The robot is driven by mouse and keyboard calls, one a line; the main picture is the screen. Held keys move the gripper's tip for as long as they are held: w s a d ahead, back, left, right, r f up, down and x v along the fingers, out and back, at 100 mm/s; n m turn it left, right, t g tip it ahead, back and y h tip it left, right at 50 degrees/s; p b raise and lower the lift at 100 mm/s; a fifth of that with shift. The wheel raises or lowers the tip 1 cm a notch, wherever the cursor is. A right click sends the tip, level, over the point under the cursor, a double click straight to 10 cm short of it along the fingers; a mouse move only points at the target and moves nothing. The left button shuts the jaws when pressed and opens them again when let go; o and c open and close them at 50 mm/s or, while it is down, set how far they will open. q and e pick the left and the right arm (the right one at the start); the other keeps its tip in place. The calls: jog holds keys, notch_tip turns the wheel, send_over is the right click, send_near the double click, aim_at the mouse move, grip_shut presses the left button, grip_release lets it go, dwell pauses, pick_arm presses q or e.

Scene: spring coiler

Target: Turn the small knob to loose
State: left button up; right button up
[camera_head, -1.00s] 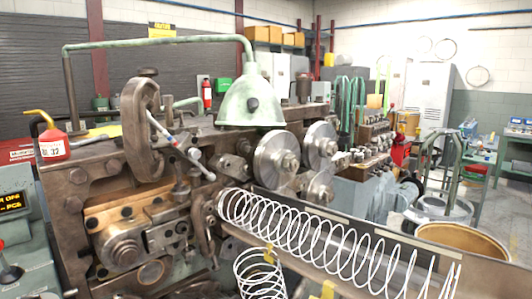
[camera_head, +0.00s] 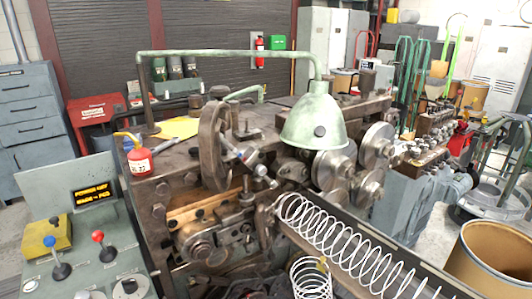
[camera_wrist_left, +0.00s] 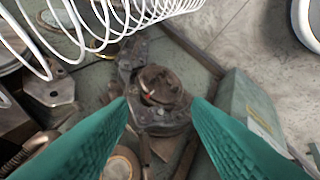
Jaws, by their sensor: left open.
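A control panel (camera_head: 100,270) stands at the lower left in the head view. Near its front edge are a round dial knob with a black centre (camera_head: 129,286) and a smaller pale knob (camera_head: 83,295), cut off by the frame bottom. I cannot read their markings or tell which way they point. My left gripper (camera_wrist_left: 160,104) shows only in the left wrist view. Its two teal fingers are apart with nothing held between them. Beyond them is a dark round metal part (camera_wrist_left: 158,86) of the machine; no panel knob is recognisable there. My right gripper is not in view.
A white wire spring (camera_head: 345,245) lies along a trough, and shows in the wrist view (camera_wrist_left: 100,25).

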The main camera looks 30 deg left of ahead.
pick_arm(q)
notch_tip(320, 180, up, 13)
jog(key=w+m+y+p, duration=0.1)
jog(key=m+y+p, duration=0.1)
jog(key=p, duration=0.1)
jog(key=m+t+y, duration=0.2)
jog(key=m+y, duration=0.5)
jog(key=y, duration=0.2)
send_near(263, 172)
jog(key=shift+m, duration=0.3)
jog(key=p+x, duration=0.2)
jog(key=x, duration=0.6)
jog(key=shift+w+a+p, duration=0.1)
jog(key=shift+p, duration=0.25)
jog(key=shift+w+a+f, duration=0.1)
jog(key=shift+w+a, duration=0.1)
jog(key=shift+a, duration=0.25)
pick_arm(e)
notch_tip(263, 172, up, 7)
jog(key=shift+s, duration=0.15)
pick_arm(q)
grip_shut()
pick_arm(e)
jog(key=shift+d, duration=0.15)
